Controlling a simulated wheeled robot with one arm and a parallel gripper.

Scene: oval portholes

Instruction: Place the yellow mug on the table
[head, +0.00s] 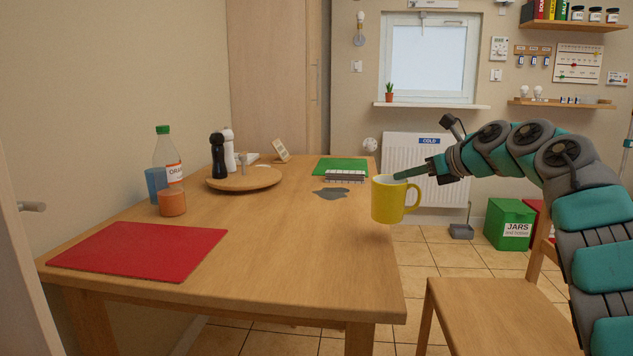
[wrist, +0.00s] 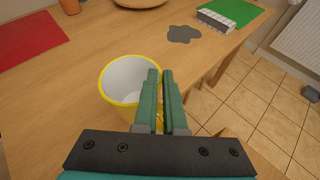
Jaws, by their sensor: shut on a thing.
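The yellow mug (head: 388,203) has a white inside and shows upright at the right edge of the wooden table (head: 290,235) in the head view. My gripper (head: 402,177) reaches in from the right and is shut on the mug. In the wrist view the mug (wrist: 122,88) is left of the two green fingers of my gripper (wrist: 161,84), which cover part of its near side. The table (wrist: 120,35) shows behind the mug. I cannot tell whether the mug's base touches the table or hangs just beside or above its edge.
A grey patch (head: 332,194) lies on the table beyond the mug. A red mat (head: 140,250) is at the near left, and a round wooden tray (head: 243,184) with shakers stands farther back. A chair (head: 500,315) is at the right. The table's middle is clear.

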